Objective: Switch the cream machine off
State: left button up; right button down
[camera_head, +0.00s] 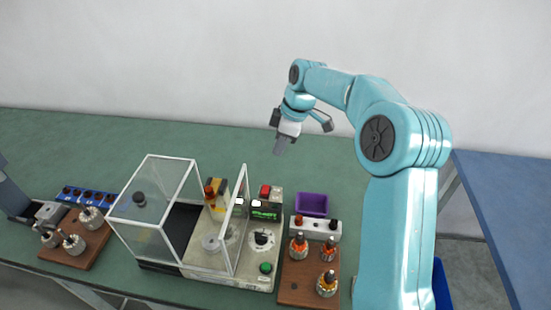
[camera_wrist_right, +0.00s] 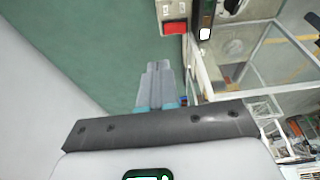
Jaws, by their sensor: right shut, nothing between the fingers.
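The cream machine (camera_head: 210,263) stands on the green bench, with a clear framed guard (camera_head: 160,205) at its left and an upright clear panel across its top. A red switch (camera_head: 265,191) sits on a box at its back right; the switch also shows near the top of the wrist view (camera_wrist_right: 175,27). A green display (camera_head: 264,211), a black knob (camera_head: 261,238) and a green button (camera_head: 265,268) are on its right side. The display looks lit. My right gripper (camera_head: 280,145) is shut and empty, above the bench behind the machine, apart from the switch. My left gripper is not in view.
A purple bin (camera_head: 311,204) and a wooden board (camera_head: 300,288) with several orange-topped armatures stand right of the machine. Another board (camera_head: 62,255) with armatures and a blue rack (camera_head: 92,194) are at the left. The bench behind the machine is clear. A blue table (camera_head: 505,195) is at the right.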

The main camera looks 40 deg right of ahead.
jog(key=shift+s+a+r+g+y+p, duration=0.15)
jog(key=shift+r+g+y+p, duration=0.15)
jog(key=shift+r, duration=0.25)
jog(key=shift+s+r+g+y+p, duration=0.2)
jog(key=shift+r+y+p, duration=0.1)
jog(key=shift+r, duration=0.25)
jog(key=p, duration=0.1)
send_near(265, 192)
jog(key=shift+w+a+f, duration=0.15)
jog(key=shift+w+f, duration=0.35)
jog(key=shift+w+a+f, duration=0.15)
jog(key=shift+w+f, duration=0.35)
jog(key=f, duration=0.2)
jog(key=s+a+f+p, duration=0.1)
jog(key=shift+f, duration=0.3)
jog(key=shift+w+a+f, duration=0.1)
jog(key=shift+f, duration=0.1)
